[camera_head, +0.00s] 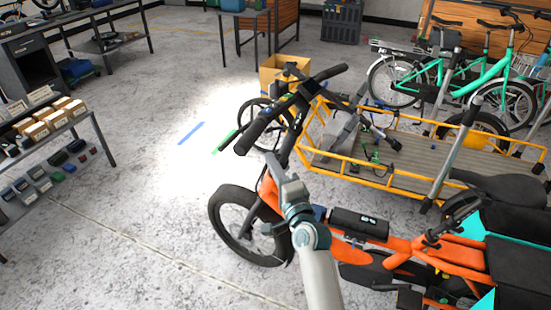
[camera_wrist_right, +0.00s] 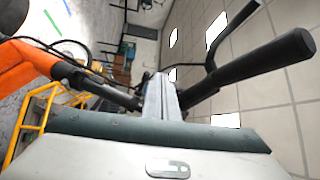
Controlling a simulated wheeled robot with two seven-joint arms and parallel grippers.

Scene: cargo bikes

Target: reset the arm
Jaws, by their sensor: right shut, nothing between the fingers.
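My right arm reaches up from the bottom of the head view. Its gripper (camera_head: 272,162) is shut and empty, beside the front end of an orange cargo bike (camera_head: 364,263), below the black handlebar (camera_head: 262,130). In the right wrist view the closed fingers (camera_wrist_right: 161,95) point toward the room, with the black handlebar grip (camera_wrist_right: 250,72) close by on the right. I cannot tell whether the fingers touch the bike. My left gripper is not in view.
A yellow-railed cargo bed (camera_head: 420,178) stands behind the orange bike. Teal bikes (camera_head: 488,75) stand at the back right. A shelf with small boxes (camera_head: 50,120) is at the left. A cardboard box (camera_head: 283,72) sits behind the handlebar. The floor between is clear.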

